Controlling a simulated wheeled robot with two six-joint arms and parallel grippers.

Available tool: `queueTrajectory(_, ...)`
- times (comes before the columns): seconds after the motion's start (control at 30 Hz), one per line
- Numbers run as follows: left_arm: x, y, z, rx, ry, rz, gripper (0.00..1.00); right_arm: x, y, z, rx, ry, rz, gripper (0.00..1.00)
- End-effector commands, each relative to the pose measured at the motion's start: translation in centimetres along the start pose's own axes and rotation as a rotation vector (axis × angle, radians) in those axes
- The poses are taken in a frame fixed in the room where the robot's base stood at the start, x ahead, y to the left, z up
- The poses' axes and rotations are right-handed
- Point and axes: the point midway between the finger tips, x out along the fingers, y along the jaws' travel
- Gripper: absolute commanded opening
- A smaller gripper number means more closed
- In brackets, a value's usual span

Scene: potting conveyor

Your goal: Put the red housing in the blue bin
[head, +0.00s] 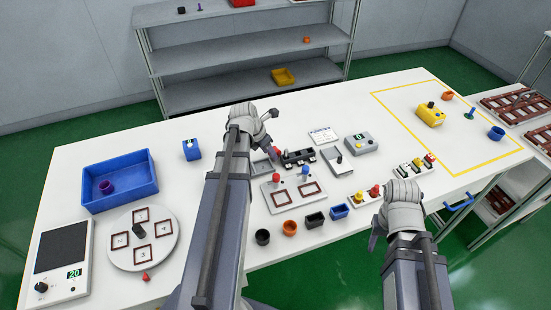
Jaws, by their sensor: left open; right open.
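The blue bin (93,199) is an open box at the left of the white table, with a dark purple ring-shaped part (106,187) inside. An orange-red cup-like housing (290,228) stands at the front edge, in a row with a black round one (262,237), a black box-shaped one (315,220) and a blue one (339,211). I cannot tell for certain that it is the red housing. My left gripper (271,140) is open over the table middle, close to a small purple-red part (274,154). My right gripper (374,238) is open past the front edge, right of the row.
A round numbered plate (168,222) and a scale (82,284) are at the left, with a small red piece (146,277) nearby. A grey plate with red-framed squares (292,204) lies mid-table. A yellow-outlined area (455,158) is at the right. Shelves (240,75) stand behind.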

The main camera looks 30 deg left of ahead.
Motion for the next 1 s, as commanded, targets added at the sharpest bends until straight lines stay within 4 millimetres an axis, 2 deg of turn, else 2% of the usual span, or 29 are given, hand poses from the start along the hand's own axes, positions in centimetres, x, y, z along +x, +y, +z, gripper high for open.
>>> queueTrajectory(0.03,1.16,0.04,-0.18,0.0,0.0,0.0,0.46,1.13,-0.11,-0.07,0.0,0.0,0.0,0.5)
queueTrajectory(0.1,1.51,0.0,-0.12,0.0,0.0,0.0,0.46,1.43,-0.14,-0.08,0.0,0.0,0.0,0.5)
queueTrajectory(0.37,1.34,-0.05,-0.01,0.0,0.0,0.0,0.45,1.23,-0.12,-0.07,0.0,0.0,0.0,0.5)
queueTrajectory(0.77,1.34,-0.04,-0.03,0.0,0.0,-0.001,0.0,1.24,-0.12,-0.07,0.0,0.0,0.0,0.5)
queueTrajectory(1.0,1.34,-0.05,-0.04,0.0,0.0,-0.001,0.0,1.24,-0.12,-0.07,0.0,0.0,0.0,0.5)
